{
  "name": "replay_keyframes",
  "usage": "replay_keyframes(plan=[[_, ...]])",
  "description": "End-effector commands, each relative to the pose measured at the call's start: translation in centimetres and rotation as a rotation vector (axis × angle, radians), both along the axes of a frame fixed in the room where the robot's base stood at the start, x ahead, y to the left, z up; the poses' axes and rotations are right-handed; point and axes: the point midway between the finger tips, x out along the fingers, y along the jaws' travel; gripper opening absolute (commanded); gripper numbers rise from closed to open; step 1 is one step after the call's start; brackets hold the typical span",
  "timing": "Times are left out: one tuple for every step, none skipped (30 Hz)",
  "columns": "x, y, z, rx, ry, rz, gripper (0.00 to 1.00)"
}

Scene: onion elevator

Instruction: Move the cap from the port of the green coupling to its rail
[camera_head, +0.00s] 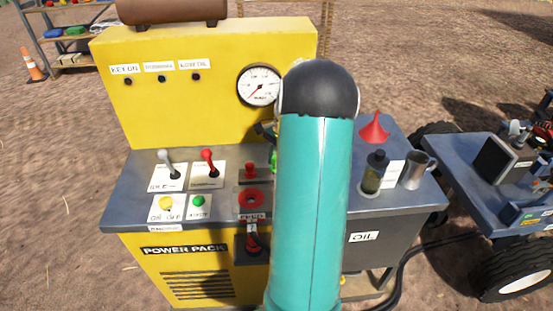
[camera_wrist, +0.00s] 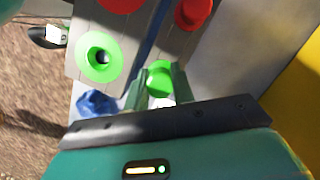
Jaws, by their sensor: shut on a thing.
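The green coupling (camera_wrist: 100,57) shows in the wrist view as a green ring around a dark open port, on a grey plate at the upper left. My gripper (camera_wrist: 160,76) is shut on the green cap (camera_wrist: 159,78), with one finger on each side of it. The cap is to the right of the open port and apart from it, on the same side as the red cap (camera_wrist: 193,13). I cannot tell whether it touches the rail. In the head view my arm hides the gripper, and only a green sliver (camera_head: 273,160) shows beside it.
A red ring (camera_head: 250,198) and the red cap (camera_head: 250,170) are left of my arm on the power pack. Levers and buttons stand further left. A red funnel (camera_head: 374,128), a dark bottle (camera_head: 374,172) and a metal mug (camera_head: 417,171) stand right. A blue cloth-like thing (camera_wrist: 97,103) lies below the port.

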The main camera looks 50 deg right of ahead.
Motion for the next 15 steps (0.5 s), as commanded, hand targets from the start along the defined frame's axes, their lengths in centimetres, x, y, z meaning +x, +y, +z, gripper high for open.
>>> replay_keyframes(plan=[[-0.01,-0.01,0.0,0.0,0.0,0.0,0.03],[-0.01,-0.01,0.0,0.0,0.0,0.0,0.03],[-0.01,-0.02,0.0,0.0,0.0,0.0,0.03],[-0.01,-0.02,0.0,0.0,0.0,0.0,0.03],[-0.01,-0.02,0.0,0.0,0.0,0.0,0.03],[-0.02,-0.02,0.0,0.0,0.0,0.0,0.03],[-0.01,-0.02,-0.01,0.0,0.0,0.0,0.03],[-0.02,-0.01,-0.01,0.0,0.0,0.0,0.03],[-0.02,-0.01,-0.05,0.0,0.0,0.0,0.03],[-0.02,-0.01,-0.09,0.0,0.0,0.0,0.03],[-0.02,-0.01,-0.14,0.0,0.0,0.0,0.03],[-0.02,-0.01,-0.22,0.0,0.001,0.0,0.03],[-0.02,0.0,-0.28,0.0,0.001,0.0,0.03],[-0.02,0.0,-0.35,0.0,0.001,0.0,0.03],[-0.02,-0.01,-0.45,0.0,0.001,0.0,0.03]])
